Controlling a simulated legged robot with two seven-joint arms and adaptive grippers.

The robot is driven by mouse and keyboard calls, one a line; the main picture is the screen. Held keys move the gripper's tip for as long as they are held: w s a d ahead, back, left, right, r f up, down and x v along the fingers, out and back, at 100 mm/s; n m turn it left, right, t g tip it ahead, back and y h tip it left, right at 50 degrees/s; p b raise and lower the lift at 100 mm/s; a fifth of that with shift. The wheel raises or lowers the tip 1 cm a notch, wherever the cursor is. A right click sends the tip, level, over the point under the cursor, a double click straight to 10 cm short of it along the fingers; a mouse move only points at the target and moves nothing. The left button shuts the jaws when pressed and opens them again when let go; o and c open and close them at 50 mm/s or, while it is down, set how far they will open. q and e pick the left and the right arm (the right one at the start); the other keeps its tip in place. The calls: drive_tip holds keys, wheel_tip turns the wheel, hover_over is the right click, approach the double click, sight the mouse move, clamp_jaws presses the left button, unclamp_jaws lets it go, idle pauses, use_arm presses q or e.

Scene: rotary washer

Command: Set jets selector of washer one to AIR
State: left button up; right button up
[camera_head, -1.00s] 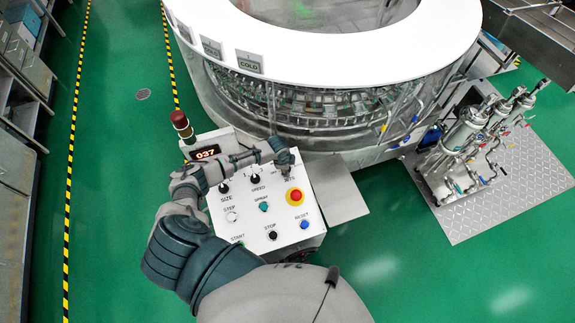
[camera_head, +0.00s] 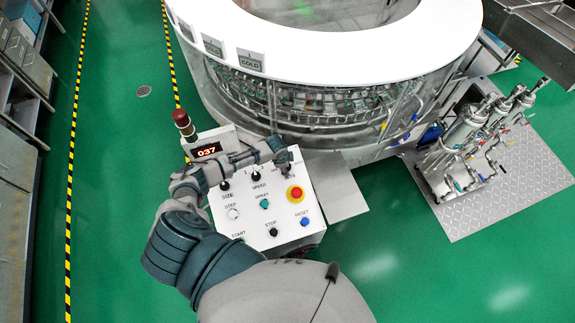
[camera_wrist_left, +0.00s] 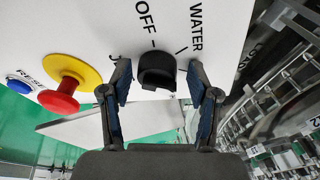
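The jets selector is a black round knob (camera_wrist_left: 157,69) on the white control panel (camera_head: 285,235). In the left wrist view the labels OFF and WATER show beside it; AIR is not visible, and I cannot read the pointer. My left gripper (camera_wrist_left: 159,76) is open, with one finger on each side of the knob and visible gaps to it. In the head view my left gripper (camera_head: 284,160) is over the panel's upper right corner and hides the knob. My right gripper is not in view.
A red emergency button on a yellow base (camera_head: 295,194) and a blue reset button (camera_head: 304,222) sit close to the knob. Speed (camera_head: 255,176) and size knobs are to the left. A display reads 037 (camera_head: 209,150). The round washer (camera_head: 330,105) stands just behind the panel.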

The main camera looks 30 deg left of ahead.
use_arm(q)
drive_tip(key=shift+r, duration=0.1)
drive_tip(key=v, duration=1.1)
drive_tip(key=shift+a+r, duration=0.25)
drive_tip(key=shift+a, duration=0.05)
drive_tip(key=shift+d, duration=0.15)
